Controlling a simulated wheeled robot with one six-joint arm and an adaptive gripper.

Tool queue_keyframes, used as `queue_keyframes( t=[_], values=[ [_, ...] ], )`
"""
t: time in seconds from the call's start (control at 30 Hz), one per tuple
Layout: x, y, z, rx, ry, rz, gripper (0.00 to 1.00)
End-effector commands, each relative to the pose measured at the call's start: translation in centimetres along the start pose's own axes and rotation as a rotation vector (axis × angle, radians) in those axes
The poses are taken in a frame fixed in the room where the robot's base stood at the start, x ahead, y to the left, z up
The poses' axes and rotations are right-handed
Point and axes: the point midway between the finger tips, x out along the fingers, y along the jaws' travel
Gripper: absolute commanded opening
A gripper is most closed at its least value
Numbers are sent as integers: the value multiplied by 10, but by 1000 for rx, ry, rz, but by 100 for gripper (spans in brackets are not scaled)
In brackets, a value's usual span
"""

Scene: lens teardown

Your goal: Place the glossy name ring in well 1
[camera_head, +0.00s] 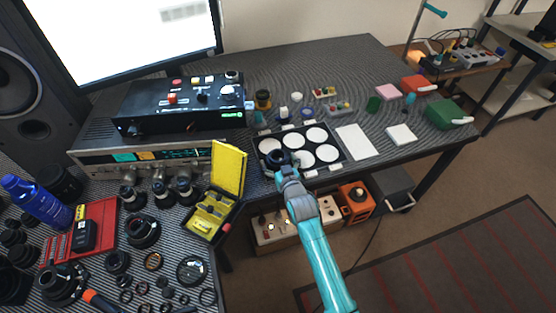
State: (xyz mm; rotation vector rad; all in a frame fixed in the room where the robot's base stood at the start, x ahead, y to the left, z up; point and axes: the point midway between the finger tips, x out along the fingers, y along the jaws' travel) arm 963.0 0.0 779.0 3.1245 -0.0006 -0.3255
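A dark tray (345,163) with several round white wells lies on the grey ribbed bench. Small white tags sit along its edges, too small to read, so I cannot tell which well is number 1. My gripper (279,160) points down over the front left well and mostly covers it. A dark round shape shows at its tip; I cannot tell whether this is a held ring or the gripper itself. I cannot make out the fingers. Several rings lie at the front left, including a dark ring (192,270) and an amber-rimmed ring (153,261); I cannot tell which, if any, is the glossy name ring.
An open yellow case (229,168) stands close left of the tray. A black control box (185,103) is behind it. Small jars and a white pad (357,141) surround the tray.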

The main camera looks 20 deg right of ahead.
Motion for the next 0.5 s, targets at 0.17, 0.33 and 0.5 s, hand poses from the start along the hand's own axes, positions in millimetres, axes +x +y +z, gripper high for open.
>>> queue_keyframes(
  t=[0.17,0.33,0.5],
  values=[
    [0,0,0,0,0,0,100],
    [-1,0,-3,0,1,0,100],
    [-18,0,-2,0,-2,0,100]
  ],
)
